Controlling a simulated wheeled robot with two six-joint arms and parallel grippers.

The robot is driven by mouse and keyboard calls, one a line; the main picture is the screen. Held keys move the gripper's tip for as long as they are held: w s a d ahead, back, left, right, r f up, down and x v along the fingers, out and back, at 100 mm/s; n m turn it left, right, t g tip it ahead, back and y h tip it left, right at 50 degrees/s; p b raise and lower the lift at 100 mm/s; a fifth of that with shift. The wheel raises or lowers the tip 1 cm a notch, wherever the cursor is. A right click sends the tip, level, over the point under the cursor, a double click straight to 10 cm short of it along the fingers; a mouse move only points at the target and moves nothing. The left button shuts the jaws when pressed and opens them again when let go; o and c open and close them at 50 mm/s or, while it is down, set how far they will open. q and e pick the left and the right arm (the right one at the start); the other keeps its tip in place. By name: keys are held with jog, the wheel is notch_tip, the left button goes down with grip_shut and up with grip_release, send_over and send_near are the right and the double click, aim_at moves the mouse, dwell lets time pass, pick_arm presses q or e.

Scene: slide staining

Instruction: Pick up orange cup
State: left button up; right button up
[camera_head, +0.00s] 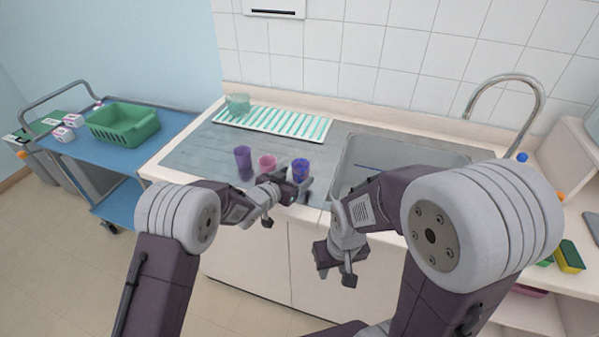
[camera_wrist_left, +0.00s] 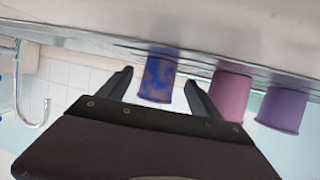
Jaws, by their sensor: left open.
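No plainly orange cup shows. A blue-purple cup with orange-brown patches (camera_head: 300,168) stands upright near the counter's front edge, rightmost of a row of 3. A pink cup (camera_head: 267,164) and a purple cup (camera_head: 243,157) stand to its left. My left gripper (camera_head: 289,194) is open and low in front of the row. In the tilted, inverted left wrist view, the patched cup (camera_wrist_left: 157,78) appears between its spread fingers; contact cannot be told. The pink cup (camera_wrist_left: 229,97) and purple cup (camera_wrist_left: 281,110) are outside the fingers. My right gripper (camera_head: 335,274) hangs open and empty before the cabinet.
A white-and-green slatted rack (camera_head: 318,131) and a pale green translucent vessel (camera_head: 238,103) are behind the cups. A sink (camera_head: 420,150) with a curved tap (camera_head: 540,95) lies right. A blue trolley (camera_head: 88,153) at left carries a green basket (camera_head: 122,124).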

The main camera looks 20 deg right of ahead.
aim_at(296, 176)
pick_arm(q)
jog(key=x, duration=0.3)
jog(key=shift+s+d, duration=0.1)
jog(key=shift+d, duration=0.05)
jog(key=shift+w+d+f, duration=0.15)
jog(key=shift+w+d, duration=0.05)
jog(key=shift+w, duration=0.15)
jog(key=shift+a, duration=0.1)
jog(key=shift+c, duration=0.8)
jog(key=c, duration=1.3)
jog(key=shift+o, duration=0.2)
notch_tip(296, 176, up, 10)
jog(key=p, duration=0.1)
jog(key=shift+p, duration=0.3)
